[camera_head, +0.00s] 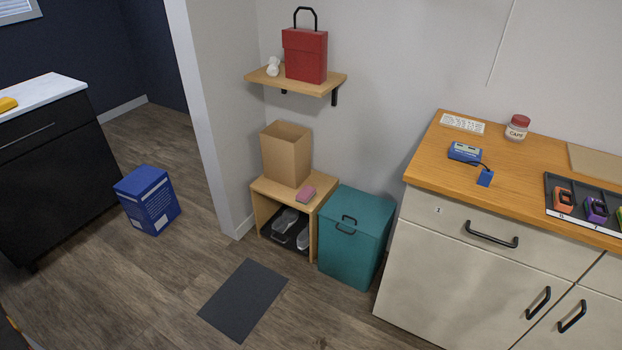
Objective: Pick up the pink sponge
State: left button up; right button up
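The pink sponge (308,193) lies on top of a small wooden shoe bench (264,188), near its right front side. It looks like a small flat block with a darker lower layer. A tall open cardboard box (286,155) stands on the same bench, just behind and left of the sponge. Neither of my grippers is in view.
A teal bin (352,240) stands right of the bench, beside a cabinet with a wooden counter (430,165). A dark mat (243,299) lies on the floor in front. A blue box (148,200) stands left. A wall shelf (262,80) holds a red bag (305,56).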

aim_at(306, 193)
jog(key=i+j+u, duration=0.1)
jog(key=i+u, duration=0.15)
jog(key=i, duration=0.4)
jog(key=i+u, duration=0.3)
jog(key=i, duration=0.35)
jog(key=l, duration=0.05)
